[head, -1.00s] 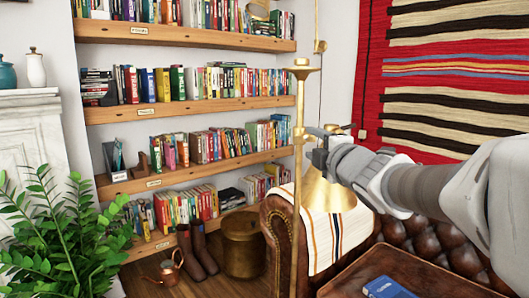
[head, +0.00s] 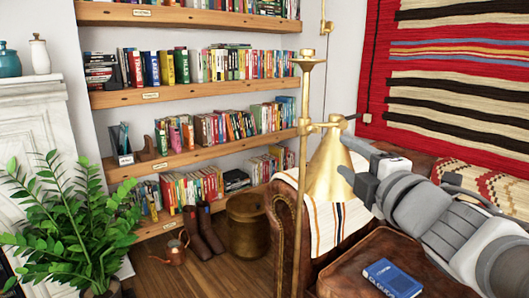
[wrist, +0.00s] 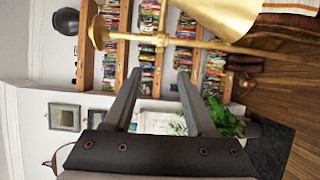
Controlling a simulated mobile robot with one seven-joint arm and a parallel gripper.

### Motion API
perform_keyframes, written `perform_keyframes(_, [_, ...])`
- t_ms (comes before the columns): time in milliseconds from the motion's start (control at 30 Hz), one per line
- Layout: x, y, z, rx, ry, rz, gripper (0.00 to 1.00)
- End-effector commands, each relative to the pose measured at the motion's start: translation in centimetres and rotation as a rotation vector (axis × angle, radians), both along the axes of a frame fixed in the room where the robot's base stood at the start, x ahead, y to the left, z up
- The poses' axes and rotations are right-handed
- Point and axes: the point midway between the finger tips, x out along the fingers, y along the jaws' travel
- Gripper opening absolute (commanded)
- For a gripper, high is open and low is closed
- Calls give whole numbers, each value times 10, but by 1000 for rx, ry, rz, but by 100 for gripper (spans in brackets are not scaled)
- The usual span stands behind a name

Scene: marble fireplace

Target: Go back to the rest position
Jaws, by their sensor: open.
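My gripper (head: 347,158) is at the right of the head view, beside the brass lamp shade (head: 328,170). The brass lamp pole (wrist: 200,44) and shade show beyond the fingertips there.
The lamp's pole (head: 301,180) stands close on the left of my gripper. A bookshelf (head: 200,91) fills the back wall. A leafy plant (head: 65,225), a copper watering can (head: 172,249), boots (head: 203,235) and a brass bin (head: 247,224) stand on the floor.

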Motion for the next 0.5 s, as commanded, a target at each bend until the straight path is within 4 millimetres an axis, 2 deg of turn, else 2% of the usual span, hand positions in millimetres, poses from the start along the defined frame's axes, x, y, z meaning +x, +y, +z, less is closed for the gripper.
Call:
perform_keyframes(267, [0,-3,-1,26,12,-22,56])
perform_keyframes(367, [0,-12,-6,109,51,-87,56])
perform_keyframes(500, [-9,-33,-26,333,160,-251,56])
